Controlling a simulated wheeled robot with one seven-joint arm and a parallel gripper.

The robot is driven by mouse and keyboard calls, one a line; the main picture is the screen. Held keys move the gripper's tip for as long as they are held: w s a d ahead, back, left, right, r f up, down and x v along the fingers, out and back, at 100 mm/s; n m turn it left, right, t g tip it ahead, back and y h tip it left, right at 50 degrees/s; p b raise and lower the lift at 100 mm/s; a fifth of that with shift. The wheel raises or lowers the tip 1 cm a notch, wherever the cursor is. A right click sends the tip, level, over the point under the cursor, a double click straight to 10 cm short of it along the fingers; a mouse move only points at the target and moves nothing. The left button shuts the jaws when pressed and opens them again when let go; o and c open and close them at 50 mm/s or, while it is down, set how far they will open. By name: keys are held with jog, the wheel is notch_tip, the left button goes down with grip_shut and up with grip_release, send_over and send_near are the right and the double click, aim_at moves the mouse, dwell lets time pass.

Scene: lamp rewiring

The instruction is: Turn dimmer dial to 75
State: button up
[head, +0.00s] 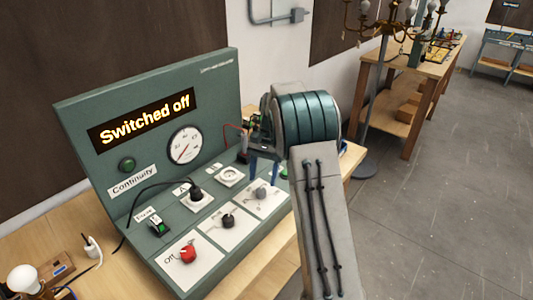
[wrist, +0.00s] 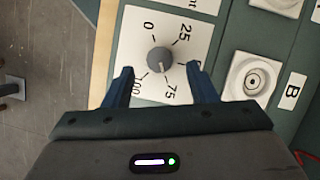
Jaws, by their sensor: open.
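The dimmer dial (wrist: 159,58) is a grey round knob on a white plate (wrist: 133,22) marked 0, 25, 75 and 100. The mark between 25 and 75 is mostly hidden by my right finger. The knob's pale pointer seems to face down in the wrist view, near the 75 side, but its exact reading is hard to tell. In the head view the dial (head: 262,192) sits at the right of the sloping green panel. My gripper (wrist: 159,71) is open, its blue fingers on either side of the knob with gaps. It also shows in the head view (head: 263,180).
The panel display (head: 146,119) reads "Switched off". A red knob (head: 187,254), a black knob (head: 228,221) and sockets (head: 230,176) are close by. A small lamp bulb (head: 25,278) stands at the left. Open floor lies right.

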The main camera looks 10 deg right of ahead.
jog(key=v, duration=1)
jog(key=s+a+r+n+t+h, duration=0.1)
jog(key=s+r+n+t, duration=0.15)
jog(key=s, duration=0.45)
jog(key=s+a+r+n+t, duration=0.1)
jog(key=s+r, duration=0.3)
jog(key=s, duration=0.4)
jog(key=s+f+n+t, duration=0.1)
jog(key=s+f+n, duration=0.1)
jog(key=s, duration=0.7)
jog(key=s+a+f+n+t+h, duration=0.1)
jog(key=s+f, duration=0.3)
jog(key=s, duration=0.5)
jog(key=shift+a+n+t+h, duration=0.25)
jog(key=shift+n+t, duration=0.2)
jog(key=shift+t, duration=0.3)
